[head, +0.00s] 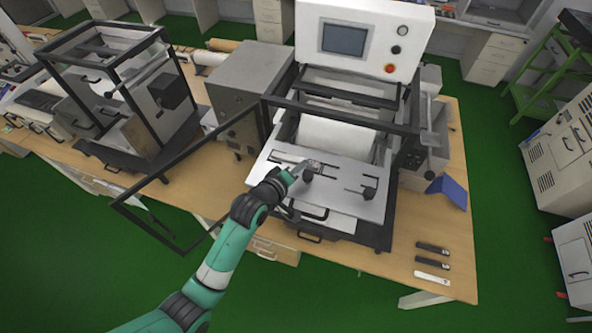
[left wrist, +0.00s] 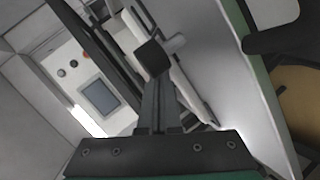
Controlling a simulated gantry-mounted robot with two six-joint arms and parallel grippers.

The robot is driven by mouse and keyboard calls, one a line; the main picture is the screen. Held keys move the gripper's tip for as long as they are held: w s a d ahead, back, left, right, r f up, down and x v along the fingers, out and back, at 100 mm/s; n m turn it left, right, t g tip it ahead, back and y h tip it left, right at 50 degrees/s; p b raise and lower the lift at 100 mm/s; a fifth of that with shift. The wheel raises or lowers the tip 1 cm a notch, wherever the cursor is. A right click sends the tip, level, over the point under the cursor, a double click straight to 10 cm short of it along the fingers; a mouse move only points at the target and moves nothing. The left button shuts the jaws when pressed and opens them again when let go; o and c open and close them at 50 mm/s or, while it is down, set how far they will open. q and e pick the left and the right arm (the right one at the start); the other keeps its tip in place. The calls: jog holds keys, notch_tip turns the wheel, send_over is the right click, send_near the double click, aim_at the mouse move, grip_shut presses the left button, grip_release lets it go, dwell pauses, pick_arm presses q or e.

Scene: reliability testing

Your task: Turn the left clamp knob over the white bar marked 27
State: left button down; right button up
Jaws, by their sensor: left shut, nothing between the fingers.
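The left clamp knob (head: 308,176) is a small dark knob on the light plate of the machine, partly hidden by my left gripper (head: 309,165). A second dark knob (head: 368,193) stands to its right. In the left wrist view a dark knob (left wrist: 153,58) with a grey round part beside it lies just beyond my left fingertips (left wrist: 158,84). These fingers are shut and empty; I cannot tell whether they touch the knob. A pale strip (left wrist: 188,92) runs behind the knob; no number is legible. My right gripper is not in view.
The machine's open black door frame (head: 150,222) reaches out left of my arm. The control panel (head: 362,40) rises behind. Two black bars and a white bar (head: 432,277) lie on the wooden table (head: 455,230) at right. A blue item (head: 452,190) stands beside the machine.

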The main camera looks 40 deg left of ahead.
pick_arm(q)
jog(key=shift+s, duration=0.1)
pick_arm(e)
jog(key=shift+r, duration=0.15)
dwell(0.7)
pick_arm(q)
jog(key=shift+s+d+r+p, duration=0.1)
jog(key=shift+s+d+p, duration=0.05)
jog(key=shift+s+p, duration=0.3)
jog(key=shift+s, duration=0.2)
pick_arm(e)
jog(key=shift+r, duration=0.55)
